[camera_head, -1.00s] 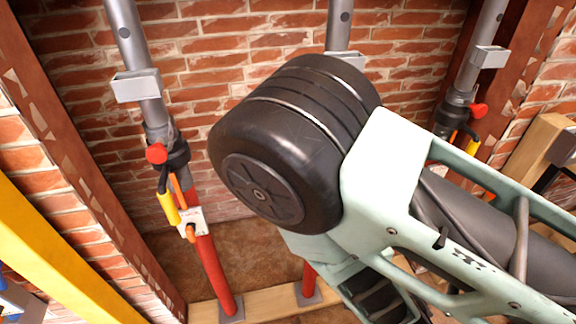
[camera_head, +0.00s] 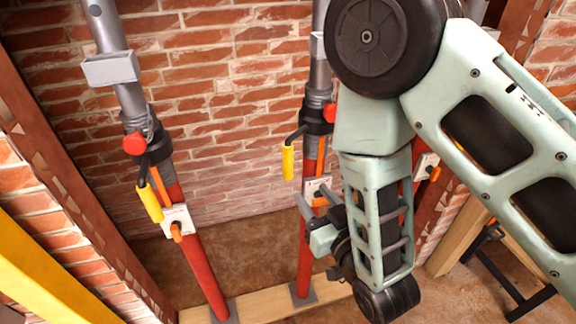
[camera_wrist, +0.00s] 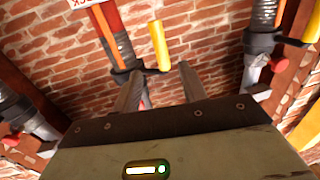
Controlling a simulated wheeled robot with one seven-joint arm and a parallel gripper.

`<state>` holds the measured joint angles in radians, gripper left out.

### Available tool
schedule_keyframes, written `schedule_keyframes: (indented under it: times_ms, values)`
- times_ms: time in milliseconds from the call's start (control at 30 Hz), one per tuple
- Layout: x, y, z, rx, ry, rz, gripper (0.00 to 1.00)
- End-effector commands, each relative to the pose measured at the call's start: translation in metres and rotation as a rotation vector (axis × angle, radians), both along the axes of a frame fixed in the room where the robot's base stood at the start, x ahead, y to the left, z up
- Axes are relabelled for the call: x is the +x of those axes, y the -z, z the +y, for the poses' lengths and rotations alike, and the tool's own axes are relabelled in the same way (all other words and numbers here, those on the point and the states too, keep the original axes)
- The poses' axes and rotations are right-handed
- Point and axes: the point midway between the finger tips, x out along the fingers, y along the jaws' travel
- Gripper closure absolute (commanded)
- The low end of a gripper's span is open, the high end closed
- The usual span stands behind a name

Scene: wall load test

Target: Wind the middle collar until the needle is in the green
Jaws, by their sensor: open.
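The middle prop has a red lower tube (camera_head: 304,255) and a grey upper tube. Its black collar (camera_head: 318,118) has a red knob and a crank with a yellow handle (camera_head: 288,162). My gripper (camera_head: 318,204) is open and empty, low beside the middle prop near its white plate (camera_head: 317,186). In the wrist view, the middle collar (camera_wrist: 122,66) and yellow handle (camera_wrist: 160,45) lie beyond the open fingers (camera_wrist: 158,88), apparently without contact. I cannot make out a needle or green zone.
The left prop's collar (camera_head: 148,140) has a similar yellow handle. The right prop is mostly hidden behind my arm; its white plate (camera_head: 426,166) shows. A brick wall (camera_head: 220,110) stands behind. A wooden sill (camera_head: 262,304) runs along the floor, and a yellow beam (camera_head: 35,265) is at left.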

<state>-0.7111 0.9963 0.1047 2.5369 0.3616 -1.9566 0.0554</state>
Motion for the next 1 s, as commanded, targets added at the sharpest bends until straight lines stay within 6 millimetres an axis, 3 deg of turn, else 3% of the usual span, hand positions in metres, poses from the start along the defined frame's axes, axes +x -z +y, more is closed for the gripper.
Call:
schedule_keyframes:
  times_ms: [133, 800, 1000]
  values:
    - [0.013, -0.002, 0.003, 0.005, 0.002, -0.012, 0.58]
    - [0.038, 0.002, 0.017, 0.003, -0.002, -0.015, 0.58]
    - [0.078, -0.005, 0.036, 0.002, -0.001, -0.011, 0.58]
